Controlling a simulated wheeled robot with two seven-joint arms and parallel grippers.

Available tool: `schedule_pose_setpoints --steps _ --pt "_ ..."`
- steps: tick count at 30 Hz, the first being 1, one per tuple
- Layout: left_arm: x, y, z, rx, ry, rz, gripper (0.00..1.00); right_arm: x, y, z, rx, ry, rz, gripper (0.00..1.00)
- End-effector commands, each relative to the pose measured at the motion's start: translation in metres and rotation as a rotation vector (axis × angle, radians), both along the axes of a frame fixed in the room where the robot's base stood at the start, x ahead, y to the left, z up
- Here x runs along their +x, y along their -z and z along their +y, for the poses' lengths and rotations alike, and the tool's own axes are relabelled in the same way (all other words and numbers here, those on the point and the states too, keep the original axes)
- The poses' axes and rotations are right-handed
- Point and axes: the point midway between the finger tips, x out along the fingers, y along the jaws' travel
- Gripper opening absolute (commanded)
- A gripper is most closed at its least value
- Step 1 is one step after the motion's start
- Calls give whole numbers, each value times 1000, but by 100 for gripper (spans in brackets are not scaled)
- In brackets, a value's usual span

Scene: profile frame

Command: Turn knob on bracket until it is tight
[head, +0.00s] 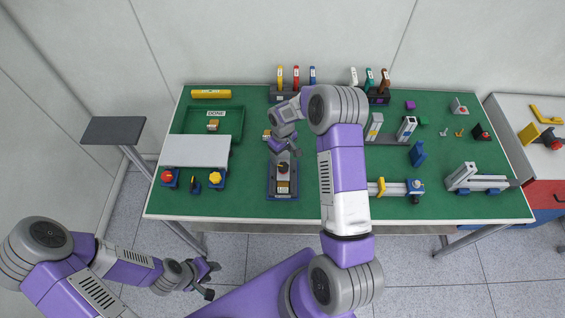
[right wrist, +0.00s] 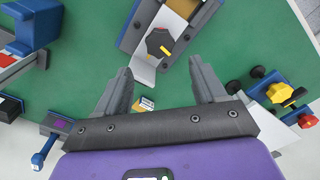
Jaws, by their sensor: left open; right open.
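A dark knob (right wrist: 160,42) with a yellow mark sits on a silver bracket (right wrist: 144,72) in the right wrist view. The bracket lies in a blue-edged fixture (head: 271,190) at the table's front, left of centre, in the head view. My right gripper (right wrist: 160,72) is open and empty, with the knob just beyond and between its fingertips, not touching it. In the head view my right gripper (head: 285,149) hangs over the back of the fixture and partly hides it. My left gripper (head: 208,279) is open and empty, off the table's front edge at the lower left.
Blue stands with a red knob (head: 168,176) and a yellow knob (head: 215,177) are left of the fixture. A green tray (head: 238,122) and a white panel (head: 195,151) lie behind them. Tool holders line the back. Aluminium profiles (head: 398,188) lie to the right.

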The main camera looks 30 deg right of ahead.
Motion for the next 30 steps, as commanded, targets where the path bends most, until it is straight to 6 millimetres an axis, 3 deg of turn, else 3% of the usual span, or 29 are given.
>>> schedule_pose_setpoints --steps 12,24,25,30 --pt "0 -6 0 0 0 -1 42 -1 61 0 1 2 3 70" --pt "0 -7 0 0 0 0 42 -1 72 1 2 2 1 70" --pt "0 -7 0 0 0 0 42 -1 72 1 2 2 1 68" --pt "0 -7 0 0 0 0 42 -1 72 1 2 1 1 42"
